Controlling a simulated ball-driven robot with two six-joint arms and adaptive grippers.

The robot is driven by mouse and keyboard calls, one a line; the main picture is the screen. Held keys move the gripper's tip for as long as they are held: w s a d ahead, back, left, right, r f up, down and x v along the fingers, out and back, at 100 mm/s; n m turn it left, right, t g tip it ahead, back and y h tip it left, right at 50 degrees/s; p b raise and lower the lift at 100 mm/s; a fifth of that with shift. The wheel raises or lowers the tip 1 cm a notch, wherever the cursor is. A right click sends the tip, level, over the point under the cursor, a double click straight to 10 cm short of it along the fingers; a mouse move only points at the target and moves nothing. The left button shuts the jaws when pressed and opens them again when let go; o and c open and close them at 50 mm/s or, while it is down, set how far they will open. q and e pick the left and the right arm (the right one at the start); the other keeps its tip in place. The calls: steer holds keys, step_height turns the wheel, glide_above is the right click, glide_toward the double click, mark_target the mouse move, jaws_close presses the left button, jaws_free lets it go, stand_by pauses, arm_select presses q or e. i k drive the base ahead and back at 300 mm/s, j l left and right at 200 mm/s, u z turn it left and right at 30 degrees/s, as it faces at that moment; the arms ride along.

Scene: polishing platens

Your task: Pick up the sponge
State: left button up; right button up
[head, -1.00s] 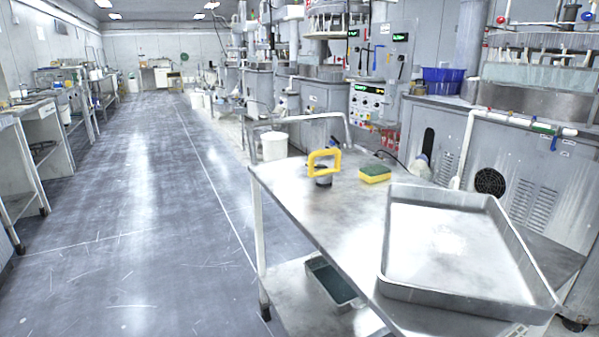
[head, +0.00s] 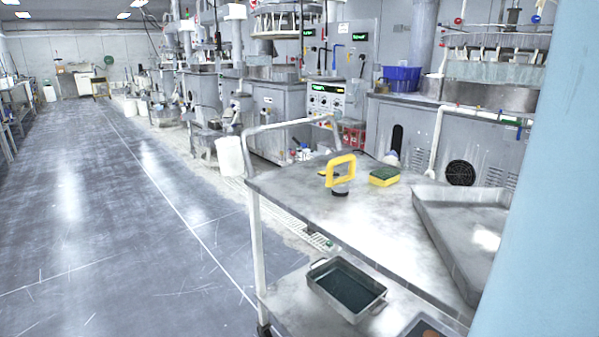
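The sponge (head: 384,176) is a small block, yellow with a dark green top. It lies flat on the metal top of the cart (head: 300,187), toward the far side. A yellow-handled tool with a dark round base (head: 341,174) stands just left of the sponge, with a small gap between them. Neither of my grippers shows in the head view, so their state is hidden.
A large metal tray (head: 455,245) sits on the cart's right part. A smaller tray with dark contents (head: 346,288) is on the lower shelf. A pale blue vertical surface (head: 545,200) blocks the right edge. Open floor (head: 130,230) lies to the left.

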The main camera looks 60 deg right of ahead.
mark_target(384, 177)
steer(key=i+z, duration=0.15)
steer(key=z, duration=0.25)
steer(key=i+z, duration=0.1)
steer(key=z, duration=0.3)
steer(key=i+z, duration=0.15)
steer(key=z, duration=0.2)
steer(key=i+j+z, duration=0.1)
steer(key=z, duration=0.3)
